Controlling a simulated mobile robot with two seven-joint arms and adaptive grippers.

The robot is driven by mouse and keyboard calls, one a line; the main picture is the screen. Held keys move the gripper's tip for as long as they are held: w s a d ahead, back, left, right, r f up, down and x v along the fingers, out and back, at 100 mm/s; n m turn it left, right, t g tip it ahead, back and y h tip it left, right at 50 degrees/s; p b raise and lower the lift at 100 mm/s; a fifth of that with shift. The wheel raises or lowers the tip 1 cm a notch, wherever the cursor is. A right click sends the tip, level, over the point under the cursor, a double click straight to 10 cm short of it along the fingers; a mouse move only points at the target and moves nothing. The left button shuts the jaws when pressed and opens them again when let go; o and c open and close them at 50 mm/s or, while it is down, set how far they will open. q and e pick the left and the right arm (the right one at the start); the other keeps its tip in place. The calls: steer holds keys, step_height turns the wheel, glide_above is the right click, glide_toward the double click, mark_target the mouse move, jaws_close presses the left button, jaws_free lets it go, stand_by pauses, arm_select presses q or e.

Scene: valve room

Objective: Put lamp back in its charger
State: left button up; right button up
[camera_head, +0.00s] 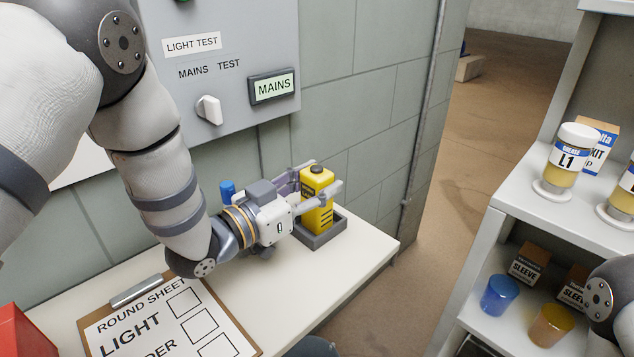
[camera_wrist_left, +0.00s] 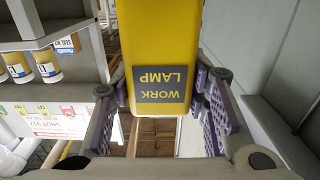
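The yellow work lamp (camera_head: 319,195) has a black cap and stands upright at the dark grey charger tray (camera_head: 328,236) on the white worktop. Its lower end is at the tray; I cannot tell whether it is fully seated. My left gripper (camera_head: 312,192) reaches in from the left with one finger on each side of the lamp. In the left wrist view, the lamp's labelled face (camera_wrist_left: 160,88) is between the purple finger pads (camera_wrist_left: 161,110), which appear to press its sides. The charger does not show there. My right gripper is out of view.
A clipboard (camera_head: 170,325) lies at the worktop's front. A blue object (camera_head: 227,190) stands behind my left wrist. The wall panel (camera_head: 228,60) has a switch and a MAINS sign. Shelves (camera_head: 478,262) with jars, cups and boxes stand right across a gap of open floor.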

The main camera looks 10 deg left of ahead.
arm_select(q)
steer(key=o, duration=0.3)
steer(key=shift+o, duration=0.2)
steer(key=shift+s+r, duration=0.1)
steer(key=shift+r, duration=0.15)
steer(key=v, duration=0.7)
steer(key=shift+s+a+f+p, duration=0.1)
steer(key=shift+s+a+p, duration=0.05)
steer(key=shift+p, duration=0.15)
steer(key=shift+f, duration=0.1)
